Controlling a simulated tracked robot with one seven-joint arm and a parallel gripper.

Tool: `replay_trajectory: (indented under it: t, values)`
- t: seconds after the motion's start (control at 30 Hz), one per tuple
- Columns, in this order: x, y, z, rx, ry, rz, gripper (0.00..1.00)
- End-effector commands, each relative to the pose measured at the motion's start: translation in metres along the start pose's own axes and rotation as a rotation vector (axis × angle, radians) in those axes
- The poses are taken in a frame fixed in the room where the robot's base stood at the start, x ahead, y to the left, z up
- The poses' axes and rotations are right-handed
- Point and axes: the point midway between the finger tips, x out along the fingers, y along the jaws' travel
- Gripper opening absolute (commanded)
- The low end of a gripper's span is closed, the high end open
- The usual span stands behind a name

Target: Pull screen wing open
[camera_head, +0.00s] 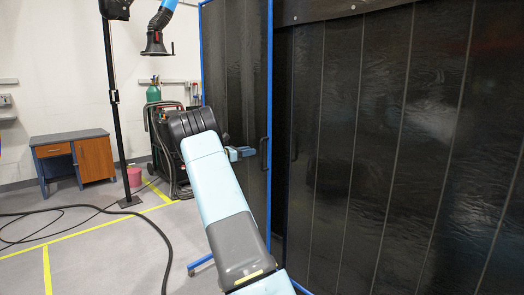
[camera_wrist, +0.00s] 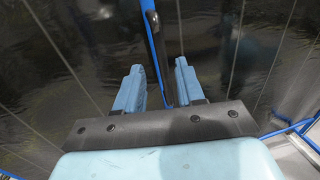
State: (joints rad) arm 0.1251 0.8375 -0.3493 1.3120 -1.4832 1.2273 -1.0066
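The screen wing (camera_head: 235,60) is a dark, glossy strip panel in a blue frame, left of the middle in the head view. A black upright handle (camera_head: 264,154) sits on its right frame post (camera_head: 269,90). In the wrist view the handle (camera_wrist: 156,45) and the blue post run down between my two fingers. My gripper (camera_head: 240,153) is close to the handle in the head view. In the wrist view my gripper (camera_wrist: 160,85) is open, with a visible gap on both sides of the handle. The handle's lower end is partly hidden there.
A large dark curtain (camera_head: 400,140) fills the right side. A welding cart with a green cylinder (camera_head: 153,90) stands behind my arm. A desk (camera_head: 75,160), a black post (camera_head: 113,95), a pink bucket (camera_head: 134,177) and a floor hose (camera_head: 155,228) are at left. Much of the left floor is clear.

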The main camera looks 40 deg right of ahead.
Motion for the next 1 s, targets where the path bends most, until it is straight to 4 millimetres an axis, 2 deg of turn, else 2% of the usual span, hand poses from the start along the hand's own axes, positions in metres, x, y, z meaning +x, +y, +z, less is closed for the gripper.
replay_trajectory:
  t: [0.03, 0.2, 0.4, 0.6, 0.87, 1.0]
  values:
    - [0.011, -0.001, -0.001, 0.000, 0.001, -0.003, 0.38]
    - [0.040, -0.001, 0.000, 0.000, 0.000, -0.003, 0.38]
    - [0.066, -0.001, 0.000, 0.002, 0.001, -0.003, 0.38]
    - [0.076, -0.001, 0.000, 0.001, 0.000, -0.001, 0.38]
    - [0.078, -0.001, 0.000, 0.001, 0.000, -0.001, 0.38]
    - [0.078, -0.001, 0.000, 0.001, 0.001, -0.001, 0.28]
